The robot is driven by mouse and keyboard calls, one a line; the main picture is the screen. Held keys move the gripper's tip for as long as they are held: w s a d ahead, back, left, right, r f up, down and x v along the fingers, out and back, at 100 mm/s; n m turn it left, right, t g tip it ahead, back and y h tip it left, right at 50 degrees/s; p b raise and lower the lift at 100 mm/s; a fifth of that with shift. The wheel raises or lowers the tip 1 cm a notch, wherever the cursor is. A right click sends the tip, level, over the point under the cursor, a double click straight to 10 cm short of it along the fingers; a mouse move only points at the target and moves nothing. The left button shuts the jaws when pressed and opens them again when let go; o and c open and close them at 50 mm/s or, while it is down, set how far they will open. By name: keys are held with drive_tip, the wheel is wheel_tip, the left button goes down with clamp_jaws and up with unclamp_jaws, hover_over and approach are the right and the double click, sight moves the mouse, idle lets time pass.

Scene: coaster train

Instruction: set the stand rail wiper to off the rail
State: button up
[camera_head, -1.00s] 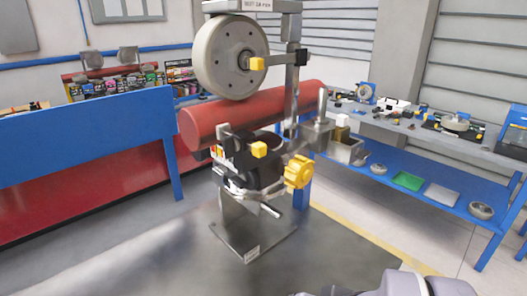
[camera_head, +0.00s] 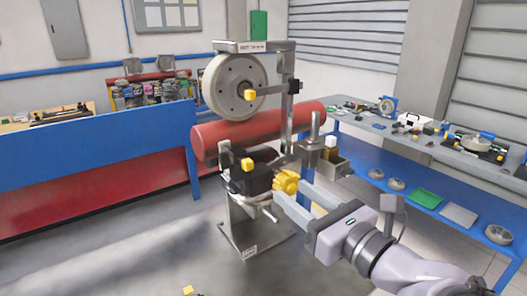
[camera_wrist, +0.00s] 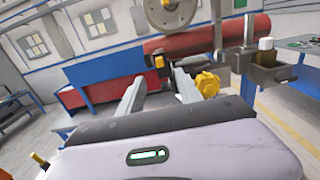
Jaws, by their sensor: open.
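The stand (camera_head: 228,228) rises from a grey base plate and carries a large grey wheel (camera_head: 222,88) above a red tube-like rail (camera_head: 215,140). Below the rail is a black block (camera_head: 240,182) with a yellow cube-shaped knob (camera_head: 247,164). A yellow lobed handwheel (camera_head: 288,180) sits to its right. I cannot tell for sure which part is the rail wiper. My gripper (camera_head: 290,192) is open and empty, its fingertips near the handwheel in the head view. In the wrist view my gripper (camera_wrist: 158,76) has the handwheel (camera_wrist: 207,84) just right of its fingers.
A blue-framed red panel (camera_head: 90,160) stands at the left. A blue bench (camera_head: 420,218) with tools, trays and round parts runs along the right. A box-like holder (camera_head: 330,168) with a white-topped block juts from the stand's right side. Floor in front is mostly clear.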

drive_tip(key=p, duration=0.7)
approach(250, 163)
drive_tip(key=b+x, duration=0.1)
drive_tip(key=x, duration=0.9)
drive_tip(key=shift+w+a, duration=0.3)
drive_tip(key=shift+w, duration=0.15)
clamp_jaws()
